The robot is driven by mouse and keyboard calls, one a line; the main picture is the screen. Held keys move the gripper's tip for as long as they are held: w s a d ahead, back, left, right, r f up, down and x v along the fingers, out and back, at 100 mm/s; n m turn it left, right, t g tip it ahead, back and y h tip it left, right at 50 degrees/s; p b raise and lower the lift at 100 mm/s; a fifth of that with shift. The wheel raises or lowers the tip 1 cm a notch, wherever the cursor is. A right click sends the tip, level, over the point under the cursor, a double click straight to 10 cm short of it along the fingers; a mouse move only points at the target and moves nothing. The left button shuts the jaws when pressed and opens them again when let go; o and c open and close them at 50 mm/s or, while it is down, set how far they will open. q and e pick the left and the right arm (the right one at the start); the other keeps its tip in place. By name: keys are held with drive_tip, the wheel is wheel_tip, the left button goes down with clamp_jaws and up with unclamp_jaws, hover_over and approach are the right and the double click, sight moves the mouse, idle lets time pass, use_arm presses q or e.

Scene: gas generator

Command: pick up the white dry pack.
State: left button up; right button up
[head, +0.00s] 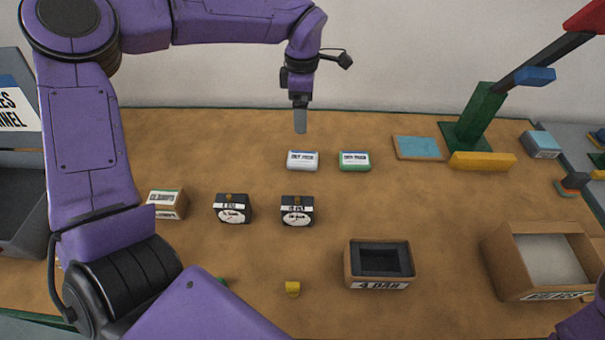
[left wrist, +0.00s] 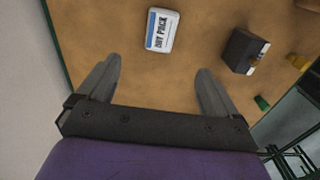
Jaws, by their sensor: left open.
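The white dry pack (head: 303,160) lies on the brown table beside a similar green pack (head: 354,160). In the left wrist view the white dry pack (left wrist: 161,30) shows its blue and white label, beyond the fingertips and between their lines. My left gripper (head: 300,122) points down above and just behind the white pack, apart from it. In the left wrist view its two fingers (left wrist: 158,75) are spread wide with nothing between them. My right gripper does not show; only a purple part of my right arm appears at the bottom right corner.
Two dark boxes with dials (head: 233,209) (head: 297,211) and a tan box (head: 167,204) stand in front. A bin with a dark inside (head: 379,283) and an open carton (head: 511,266) are at the right front. A green post (head: 478,116) stands at the back right.

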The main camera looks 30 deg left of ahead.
use_arm(q)
drive_tip(key=b, duration=0.2)
hover_over(301, 157)
wheel_tip(301, 157, down, 5)
wheel_tip(301, 157, down, 10)
drive_tip(key=shift+f+p, duration=0.2)
drive_tip(key=shift+p, duration=0.1)
drive_tip(key=c, duration=1.1)
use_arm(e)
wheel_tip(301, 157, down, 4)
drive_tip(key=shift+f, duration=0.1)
